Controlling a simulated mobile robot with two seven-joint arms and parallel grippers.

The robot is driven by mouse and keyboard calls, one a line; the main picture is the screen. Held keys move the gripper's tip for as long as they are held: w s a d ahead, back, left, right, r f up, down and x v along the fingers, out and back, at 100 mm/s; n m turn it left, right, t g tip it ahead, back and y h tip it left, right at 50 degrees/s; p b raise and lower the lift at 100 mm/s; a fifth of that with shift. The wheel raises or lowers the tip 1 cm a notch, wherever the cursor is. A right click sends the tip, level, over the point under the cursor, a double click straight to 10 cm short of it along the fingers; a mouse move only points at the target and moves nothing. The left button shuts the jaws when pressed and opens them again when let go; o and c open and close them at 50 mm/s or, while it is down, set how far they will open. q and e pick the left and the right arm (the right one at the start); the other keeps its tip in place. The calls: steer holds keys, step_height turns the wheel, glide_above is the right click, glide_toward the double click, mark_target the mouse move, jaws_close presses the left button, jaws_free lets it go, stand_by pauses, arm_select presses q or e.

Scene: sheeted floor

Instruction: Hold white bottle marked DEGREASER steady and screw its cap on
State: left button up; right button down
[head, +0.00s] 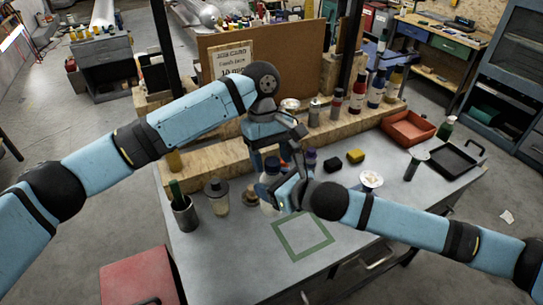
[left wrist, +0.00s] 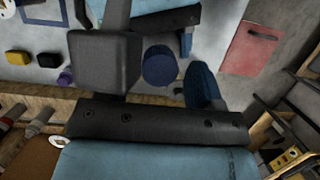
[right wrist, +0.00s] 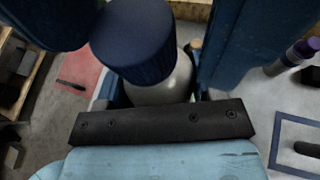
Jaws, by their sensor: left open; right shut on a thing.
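The white bottle (head: 266,188) stands upright on the grey bench, largely hidden by my arms in the head view. In the right wrist view its pale body (right wrist: 165,85) is between the fingers of my right gripper (head: 284,192), which is shut on it. Its lettering is not visible. A dark blue ribbed cap (right wrist: 133,40) is at the bottle's mouth, and shows from above in the left wrist view (left wrist: 158,65). I cannot tell how tightly it sits. My left gripper (head: 272,160) is open, above the bottle with its fingers about the cap.
A green square outline (head: 303,238) marks bare bench to the right. A cup with a green item (head: 185,214) and a pale bottle (head: 217,198) stand left. A yellow block (head: 355,156), black block (head: 332,166), red bin (head: 408,130) and black tray (head: 452,160) lie right.

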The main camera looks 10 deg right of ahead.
arm_select(q)
steer(key=shift+r, duration=2.3)
steer(key=shift+o, duration=0.4)
steer(key=shift+o, duration=0.2)
steer(key=v, duration=0.8)
steer(key=shift+w+a+f, duration=0.15)
steer(key=shift+w+a, duration=0.05)
steer(key=shift+w, duration=0.15)
steer(key=x, duration=1.2)
steer(key=shift+w+f, duration=0.15)
